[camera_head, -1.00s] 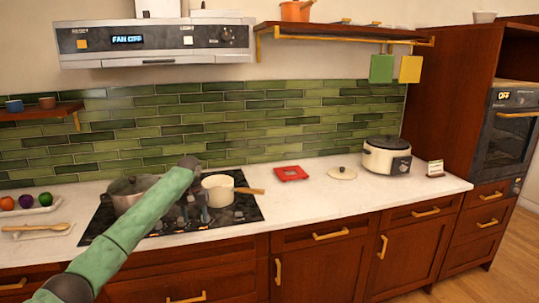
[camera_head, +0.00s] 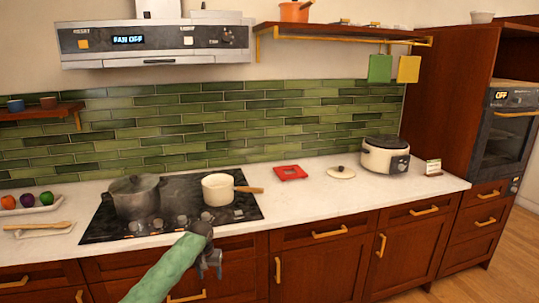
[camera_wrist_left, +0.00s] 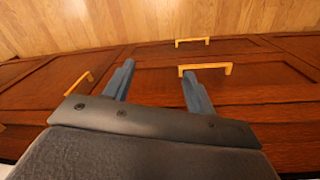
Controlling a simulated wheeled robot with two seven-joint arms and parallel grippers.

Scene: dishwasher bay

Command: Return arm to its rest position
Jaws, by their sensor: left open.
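My left arm, in a green sleeve, comes in from the bottom of the head view. Its gripper (camera_head: 209,266) hangs in front of the counter's front edge, below the cooktop, against the wooden cabinet fronts. In the left wrist view the two blue-grey fingers of the left gripper (camera_wrist_left: 155,82) stand apart with nothing between them. Beyond them are red-brown cabinet doors with yellow handles and the wooden floor. My right gripper is in neither view.
On the black cooktop (camera_head: 180,228) stand a grey lidded pot (camera_head: 136,200) and a cream saucepan (camera_head: 218,191). A rice cooker (camera_head: 385,157), a lid (camera_head: 341,172) and a red trivet (camera_head: 291,173) are on the white counter.

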